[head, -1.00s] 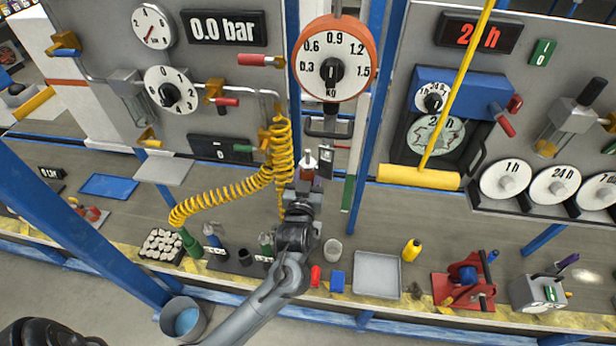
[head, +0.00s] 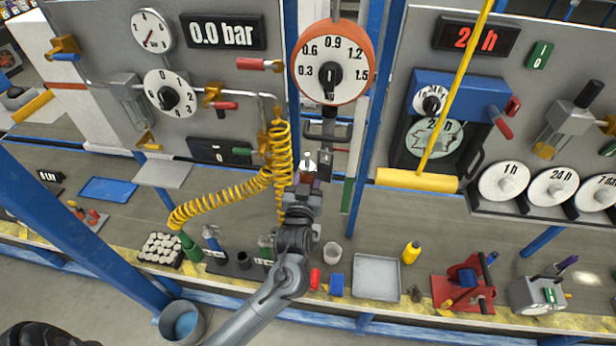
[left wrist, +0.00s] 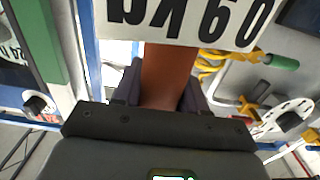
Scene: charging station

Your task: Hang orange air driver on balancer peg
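The orange air driver shows in the left wrist view as an orange-brown body (left wrist: 166,76) between the two dark fingers of my left gripper (left wrist: 163,92). In the head view my left gripper (head: 304,186) is raised above the bench, just below and left of the balancer. The fingers are shut on the driver, which is mostly hidden there. The balancer is the round orange-rimmed dial (head: 335,62) with its dark hanger (head: 327,132) underneath. The peg itself is hard to make out. My right gripper is not in view.
A yellow coiled hose (head: 282,160) hangs close left of the gripper. A blue post (head: 376,130) stands to the right. Below are a cup (head: 332,252), a grey tray (head: 377,275) and several tools along the bench. A yellow T-bar (head: 417,180) hangs further right.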

